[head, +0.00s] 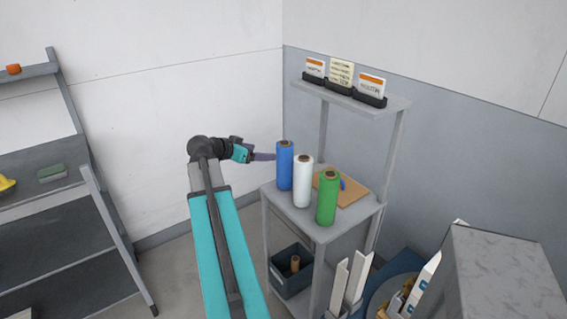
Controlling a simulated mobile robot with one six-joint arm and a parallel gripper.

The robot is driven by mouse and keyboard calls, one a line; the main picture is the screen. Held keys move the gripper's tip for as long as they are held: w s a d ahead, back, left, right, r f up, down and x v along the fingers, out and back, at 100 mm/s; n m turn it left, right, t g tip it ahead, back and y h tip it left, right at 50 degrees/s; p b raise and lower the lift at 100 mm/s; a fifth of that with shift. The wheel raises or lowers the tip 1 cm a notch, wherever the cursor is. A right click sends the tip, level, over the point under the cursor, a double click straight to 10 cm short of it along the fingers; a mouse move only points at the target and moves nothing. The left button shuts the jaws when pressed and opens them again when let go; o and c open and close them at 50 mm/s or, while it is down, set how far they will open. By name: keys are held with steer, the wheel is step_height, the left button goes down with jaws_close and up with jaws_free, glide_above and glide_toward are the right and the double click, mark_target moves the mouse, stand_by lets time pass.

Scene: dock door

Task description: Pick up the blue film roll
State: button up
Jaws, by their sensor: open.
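The blue film roll (285,168) stands upright at the left back of a grey stand's top (359,213), in the head view. My gripper (268,156) is open and comes in level from the left, with its fingertips right beside the upper part of the blue roll. Whether the fingers touch the roll or reach around it cannot be told from here. A white roll (303,184) and a green roll (327,200) stand upright to the right of the blue roll, close together in a row.
A brown board (352,193) with a small blue item lies behind the green roll. A shelf (393,103) with card holders rises above the stand. A dark bin (288,277) sits on the lower shelf. A grey cabinet (500,275) is at right, a rack (60,235) at left.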

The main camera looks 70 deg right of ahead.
mark_target(278, 148)
steer(key=shift+s+d+r, duration=0.3)
steer(key=shift+s+r, duration=0.1)
steer(key=shift+r, duration=0.35)
steer(key=shift+p+x, duration=1.05)
steer(key=shift+x, duration=3.25)
steer(key=shift+d, duration=0.1)
steer(key=shift+s+d+f+p, duration=0.15)
steer(key=shift+s+d+p, duration=0.05)
steer(key=shift+d+p, duration=0.3)
steer(key=shift+p+x, duration=0.8)
steer(key=shift+x, duration=1.15)
steer(key=shift+f, duration=0.15)
steer(key=shift+c, duration=0.4)
